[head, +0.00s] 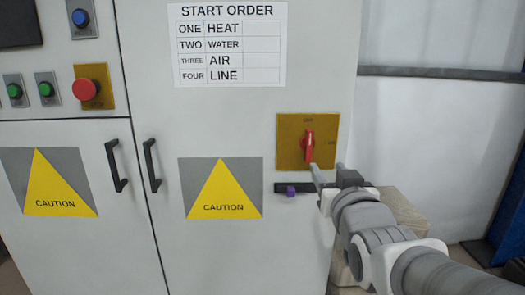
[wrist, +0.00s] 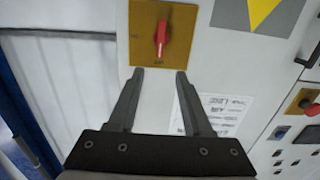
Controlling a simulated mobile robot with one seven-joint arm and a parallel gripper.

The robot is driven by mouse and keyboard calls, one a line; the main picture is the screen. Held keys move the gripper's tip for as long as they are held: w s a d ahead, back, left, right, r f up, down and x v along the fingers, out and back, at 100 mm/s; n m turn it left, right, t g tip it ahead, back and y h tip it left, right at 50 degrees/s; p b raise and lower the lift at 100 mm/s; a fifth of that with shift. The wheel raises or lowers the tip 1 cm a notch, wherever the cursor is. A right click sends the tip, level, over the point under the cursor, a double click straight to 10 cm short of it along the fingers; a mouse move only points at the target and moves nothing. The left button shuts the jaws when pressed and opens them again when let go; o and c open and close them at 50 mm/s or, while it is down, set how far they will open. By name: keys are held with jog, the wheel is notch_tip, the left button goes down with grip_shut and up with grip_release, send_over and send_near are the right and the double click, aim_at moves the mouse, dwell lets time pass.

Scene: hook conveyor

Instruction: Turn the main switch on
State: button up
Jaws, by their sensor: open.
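The main switch is a red rotary handle (head: 309,145) on a yellow-brown plate (head: 286,155), set in the right cabinet door. Its handle stands upright, in line with the OFF label above it; an ON label shows at the right. In the wrist view the red handle (wrist: 161,35) appears ahead of the fingers, roughly midway between their lines. My gripper (head: 327,170) is at the plate's lower right in the head view. In the wrist view my gripper (wrist: 159,76) is open and empty, its fingertips apart from the handle.
A dark bar with a purple piece (head: 291,190) sits just below the switch plate. A START ORDER sheet (head: 227,45) and a caution sign (head: 221,188) are on the same door. Black door handles (head: 151,165) stick out at left. A red button (head: 86,89) is farther left.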

send_near(310, 138)
jog(key=shift+t, duration=0.3)
jog(key=w, duration=0.9)
jog(key=shift+w+f, duration=0.15)
jog(key=shift+f, duration=0.1)
grip_shut()
